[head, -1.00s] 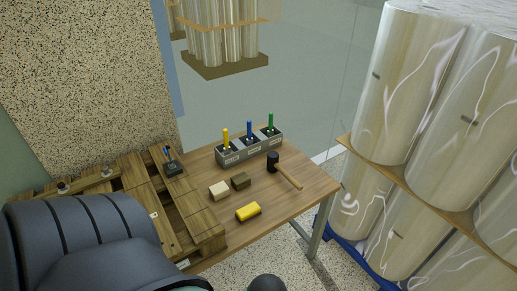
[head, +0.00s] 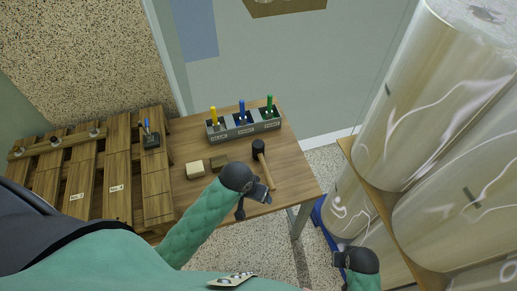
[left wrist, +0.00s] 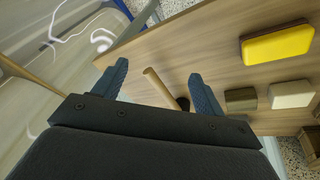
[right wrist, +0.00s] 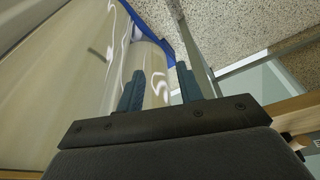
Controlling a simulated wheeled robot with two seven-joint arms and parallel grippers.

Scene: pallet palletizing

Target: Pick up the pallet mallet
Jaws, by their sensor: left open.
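The mallet lies on the wooden table, its dark head (head: 259,149) toward the bin and its light wooden handle (head: 270,178) toward the table's front right. My left gripper (head: 254,208) is above the table beside the handle end. In the left wrist view, my left gripper (left wrist: 158,70) is open and empty, and the handle (left wrist: 157,84) shows between its fingers, lower down on the table. The mallet head (left wrist: 183,103) is partly hidden there by a finger and the gripper body. My right gripper (right wrist: 159,68) is open and empty, off the table's right front side by the wrapped rolls.
A grey bin (head: 243,124) with yellow, blue and green handled tools stands at the table's back. A wooden pallet (head: 118,187) is left; wrapped rolls (head: 420,100) stand right.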

